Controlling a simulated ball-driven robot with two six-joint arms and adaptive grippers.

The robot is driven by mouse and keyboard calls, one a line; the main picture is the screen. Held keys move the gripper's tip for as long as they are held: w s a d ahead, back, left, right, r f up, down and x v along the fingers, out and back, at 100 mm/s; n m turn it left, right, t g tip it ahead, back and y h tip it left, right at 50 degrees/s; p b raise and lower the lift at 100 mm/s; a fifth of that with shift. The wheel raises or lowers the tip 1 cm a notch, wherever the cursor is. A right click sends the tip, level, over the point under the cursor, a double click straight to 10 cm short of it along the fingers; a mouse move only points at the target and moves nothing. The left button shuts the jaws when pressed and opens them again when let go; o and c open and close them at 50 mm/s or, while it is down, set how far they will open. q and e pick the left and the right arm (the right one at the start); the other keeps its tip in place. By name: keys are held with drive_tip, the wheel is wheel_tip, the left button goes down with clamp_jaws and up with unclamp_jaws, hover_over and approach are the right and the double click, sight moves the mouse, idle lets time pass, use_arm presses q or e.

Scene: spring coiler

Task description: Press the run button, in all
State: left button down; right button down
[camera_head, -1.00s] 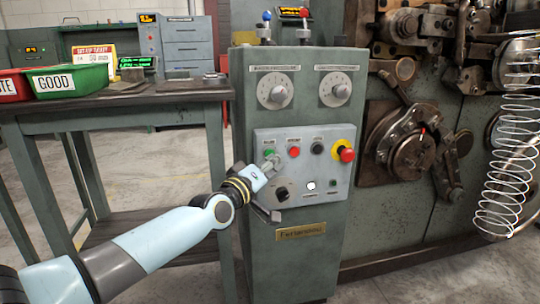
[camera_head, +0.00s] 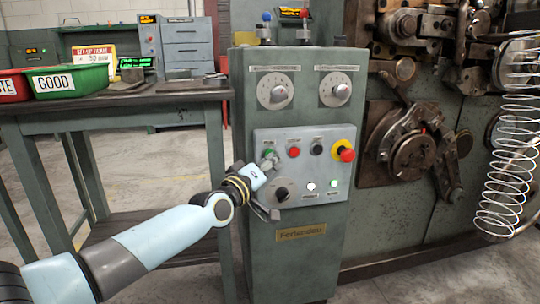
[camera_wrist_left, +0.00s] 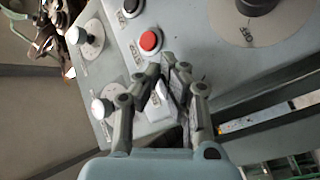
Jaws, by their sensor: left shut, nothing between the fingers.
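The green run button (camera_head: 268,152) is at the upper left of the grey control panel (camera_head: 312,142). My left gripper (camera_head: 270,162) is shut and empty, with its fingertips at or just below this button in the head view. Whether they touch it or press it in, I cannot tell. In the left wrist view the shut fingers (camera_wrist_left: 168,76) hide the green button and end just below the red button (camera_wrist_left: 149,41). A white lamp (camera_head: 311,186) and a green lamp (camera_head: 333,183) glow low on the panel. My right gripper is not in view.
Beside the run button are a red button (camera_head: 293,152), a black button (camera_head: 316,149) and a red emergency stop (camera_head: 345,153). A black selector knob (camera_head: 282,193) sits below. Two dials (camera_head: 275,92) are above. The coiling machine (camera_head: 412,152) and a wire spring (camera_head: 512,150) are at right.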

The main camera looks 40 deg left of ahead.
use_arm(q)
drive_tip(key=shift+s+d+p, duration=0.4)
drive_tip(key=shift+s+d, duration=0.1)
drive_tip(key=shift+d, duration=0.05)
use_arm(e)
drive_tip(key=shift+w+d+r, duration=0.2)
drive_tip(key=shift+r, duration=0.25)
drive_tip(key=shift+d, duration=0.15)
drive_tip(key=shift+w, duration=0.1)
use_arm(q)
drive_tip(key=s+d+p, duration=0.1)
drive_tip(key=s+d, duration=0.2)
drive_tip(key=shift+s+d+p, duration=0.15)
drive_tip(key=shift+d+p, duration=0.25)
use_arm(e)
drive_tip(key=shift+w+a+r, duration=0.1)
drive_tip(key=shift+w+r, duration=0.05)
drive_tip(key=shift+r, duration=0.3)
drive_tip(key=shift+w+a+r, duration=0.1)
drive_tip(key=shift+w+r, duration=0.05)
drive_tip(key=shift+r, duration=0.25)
